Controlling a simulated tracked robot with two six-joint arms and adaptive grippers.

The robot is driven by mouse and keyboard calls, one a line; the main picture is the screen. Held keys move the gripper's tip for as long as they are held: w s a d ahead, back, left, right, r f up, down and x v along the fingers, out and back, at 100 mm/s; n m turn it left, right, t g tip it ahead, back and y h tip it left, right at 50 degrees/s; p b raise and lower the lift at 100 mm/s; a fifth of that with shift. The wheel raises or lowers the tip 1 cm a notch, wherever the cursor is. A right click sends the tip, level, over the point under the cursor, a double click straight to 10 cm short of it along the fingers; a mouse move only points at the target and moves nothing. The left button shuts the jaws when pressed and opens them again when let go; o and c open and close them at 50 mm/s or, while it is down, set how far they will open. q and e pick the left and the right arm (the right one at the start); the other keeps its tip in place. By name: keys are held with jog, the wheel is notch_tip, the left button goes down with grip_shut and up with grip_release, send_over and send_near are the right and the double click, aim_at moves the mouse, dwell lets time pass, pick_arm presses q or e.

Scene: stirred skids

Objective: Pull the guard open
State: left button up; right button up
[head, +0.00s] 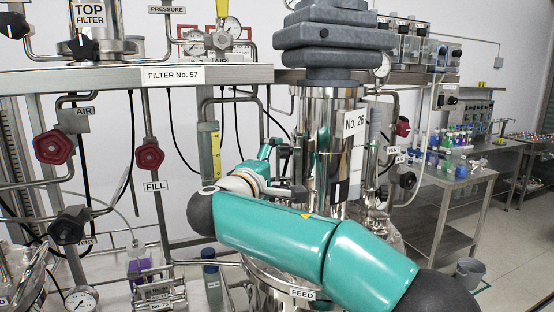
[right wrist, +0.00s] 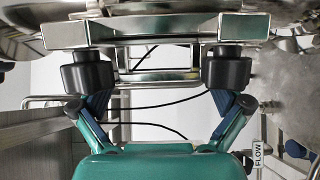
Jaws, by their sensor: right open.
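My right gripper (head: 284,170) is open, beside the polished steel column (head: 318,125) labelled No. 26 in the head view. In the right wrist view my gripper (right wrist: 158,78) has its dark fingertips spread wide apart, with nothing held between them. A flat steel bar or frame (right wrist: 160,28) runs across the top of that view, just beyond the fingertips; I cannot tell whether they touch it. I cannot pick out the guard for sure in either view; my right arm hides part of the lower column. My left gripper is not in view.
A steel rail labelled FILTER No. 57 (head: 173,75) crosses the left, with red valve handles (head: 53,147) below. A pipe labelled FEED (head: 303,293) lies under my arm. A FLOW label (right wrist: 257,158) shows beside my wrist.

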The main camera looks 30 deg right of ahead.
jog(key=shift+w+d, duration=0.25)
jog(key=shift+d, duration=0.2)
jog(key=shift+a, duration=0.1)
jog(key=c, duration=1.5)
jog(key=shift+f, duration=0.1)
jog(key=shift+c, duration=0.3)
